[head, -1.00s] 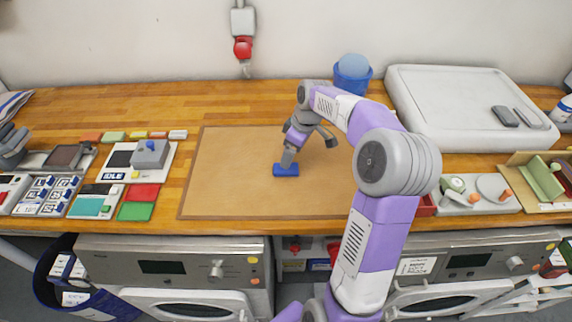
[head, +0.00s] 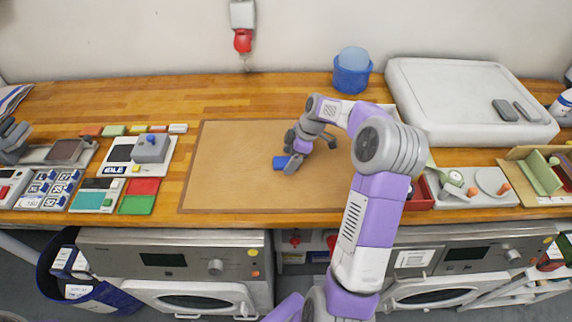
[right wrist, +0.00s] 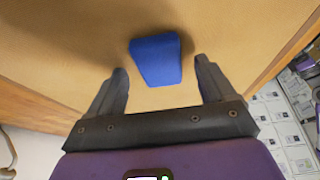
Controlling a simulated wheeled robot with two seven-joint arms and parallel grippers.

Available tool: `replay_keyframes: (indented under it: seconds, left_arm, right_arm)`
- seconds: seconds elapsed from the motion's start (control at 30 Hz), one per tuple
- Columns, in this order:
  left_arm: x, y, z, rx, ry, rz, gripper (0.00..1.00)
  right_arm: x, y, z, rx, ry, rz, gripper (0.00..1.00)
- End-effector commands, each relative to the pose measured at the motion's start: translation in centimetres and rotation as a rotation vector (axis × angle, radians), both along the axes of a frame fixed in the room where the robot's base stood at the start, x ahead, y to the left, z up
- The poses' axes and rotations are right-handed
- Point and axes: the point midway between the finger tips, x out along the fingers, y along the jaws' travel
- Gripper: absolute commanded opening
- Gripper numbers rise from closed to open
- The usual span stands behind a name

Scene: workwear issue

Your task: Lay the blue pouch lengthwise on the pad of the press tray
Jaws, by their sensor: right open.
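The small blue pouch (head: 280,162) lies on the brown mat near its middle, partly hidden by my right gripper in the head view. My right gripper (head: 292,166) is low over the mat at the pouch's right side. In the right wrist view the pouch (right wrist: 156,62) sits just ahead of and between the spread fingers (right wrist: 161,68), with a gap on each side. The gripper is open and empty. A grey tray with a dark pad (head: 67,150), seemingly the press tray, is at the far left of the bench. My left gripper is out of view.
The brown mat (head: 225,175) is otherwise clear. A grey block device (head: 151,148) and red and green pads (head: 138,203) stand between mat and tray. A red bin (head: 421,198) and a large white case (head: 460,95) are at right.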

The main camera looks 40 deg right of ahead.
Motion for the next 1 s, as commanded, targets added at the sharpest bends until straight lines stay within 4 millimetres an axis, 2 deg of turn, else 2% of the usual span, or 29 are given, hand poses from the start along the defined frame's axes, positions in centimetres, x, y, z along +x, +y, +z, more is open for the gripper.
replay_keyframes:
  seconds: [0.1,0.33,0.7,0.77,1.0]
  left_arm:
    - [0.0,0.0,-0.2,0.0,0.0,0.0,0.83]
    - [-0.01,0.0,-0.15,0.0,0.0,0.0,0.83]
    - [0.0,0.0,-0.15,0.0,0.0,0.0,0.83]
    - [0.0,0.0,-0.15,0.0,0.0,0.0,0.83]
    - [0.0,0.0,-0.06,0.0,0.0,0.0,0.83]
  right_arm:
    - [0.24,0.26,-0.8,-0.001,-0.001,0.001,0.83]
    - [0.26,0.27,-0.79,-0.002,-0.001,0.0,0.81]
    - [0.25,0.25,-0.77,-0.002,-0.001,0.0,0.25]
    - [0.26,0.25,-0.76,-0.003,-0.002,0.0,0.18]
    - [0.29,0.23,-0.38,-0.003,-0.002,-0.001,0.18]
